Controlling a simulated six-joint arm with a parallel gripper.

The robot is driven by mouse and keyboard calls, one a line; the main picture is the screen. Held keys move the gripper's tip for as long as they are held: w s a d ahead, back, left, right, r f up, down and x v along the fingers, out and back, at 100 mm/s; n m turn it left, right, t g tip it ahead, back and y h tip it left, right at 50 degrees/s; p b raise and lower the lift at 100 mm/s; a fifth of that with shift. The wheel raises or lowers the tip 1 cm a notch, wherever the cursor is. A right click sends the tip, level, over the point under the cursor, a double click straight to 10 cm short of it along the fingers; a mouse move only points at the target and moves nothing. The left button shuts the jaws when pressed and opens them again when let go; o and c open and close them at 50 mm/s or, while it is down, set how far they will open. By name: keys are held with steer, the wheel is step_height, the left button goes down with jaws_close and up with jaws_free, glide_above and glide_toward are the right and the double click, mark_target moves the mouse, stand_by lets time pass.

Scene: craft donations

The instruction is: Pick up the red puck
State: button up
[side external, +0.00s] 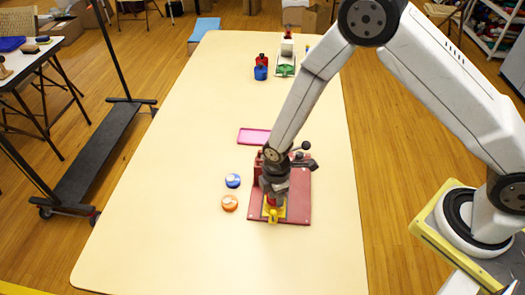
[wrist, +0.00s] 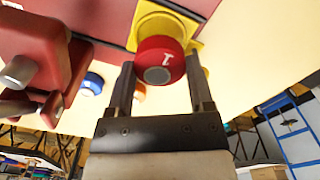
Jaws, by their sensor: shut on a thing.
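The red puck (wrist: 160,62) shows in the wrist view, with a pale T-shaped mark and a grey round centre on its face. My gripper (wrist: 160,82) has one finger on each side of it and is shut on it. In the side view my gripper (side external: 272,200) points down over the yellow piece (side external: 267,213) on the red board (side external: 296,205). The puck is at the yellow piece, which shows behind it in the wrist view (wrist: 160,22). I cannot tell whether the puck touches the yellow piece.
A blue puck (side external: 233,180) and an orange puck (side external: 229,202) lie left of the board. A pink tray (side external: 254,136) lies behind it. A red block with a lever (wrist: 40,62) stands close beside my gripper. The table's left side is clear.

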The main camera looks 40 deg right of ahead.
steer(key=shift+r, duration=2.15)
steer(key=shift+r, duration=0.15)
